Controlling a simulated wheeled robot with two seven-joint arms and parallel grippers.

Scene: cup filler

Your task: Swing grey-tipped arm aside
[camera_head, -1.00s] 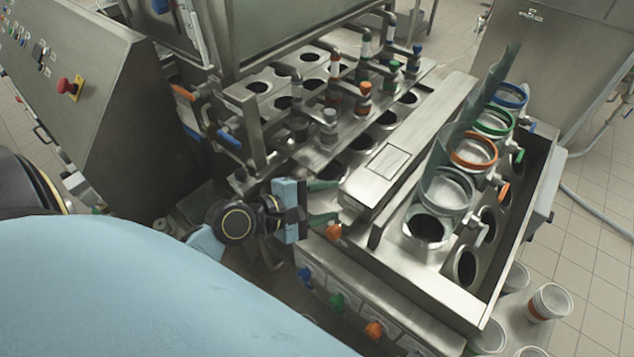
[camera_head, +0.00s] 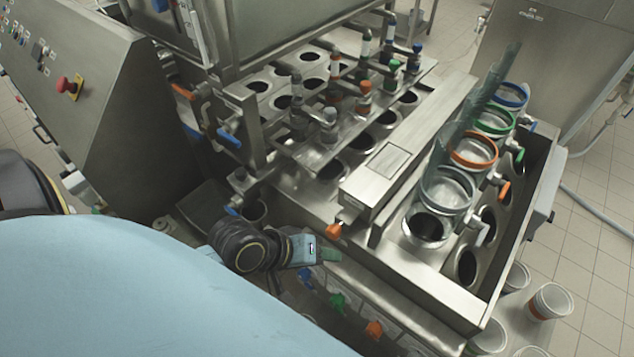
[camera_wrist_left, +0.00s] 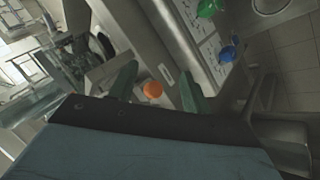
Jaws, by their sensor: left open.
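A grey nozzle (camera_head: 329,124) stands on the filler plate at the front end of the row, with another grey-topped one (camera_head: 298,108) beside it. A clear tube (camera_head: 446,192) has a grey ring and a grey side handle (camera_head: 481,231). I cannot tell which of these parts is the grey-tipped arm. My left gripper (camera_head: 326,254) is open and empty, low at the machine's front edge, apart from all of them. In the left wrist view its two fingers (camera_wrist_left: 158,86) are spread, with an orange knob (camera_wrist_left: 152,89) showing between them. My right gripper is not in view.
The orange knob (camera_head: 333,230) sticks out at the front edge, just above my left gripper. Blue, green and orange valve knobs (camera_head: 337,302) line the panel below. A long steel cover (camera_head: 390,160) lies between nozzles and tubes. Cups (camera_head: 549,301) stand at lower right.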

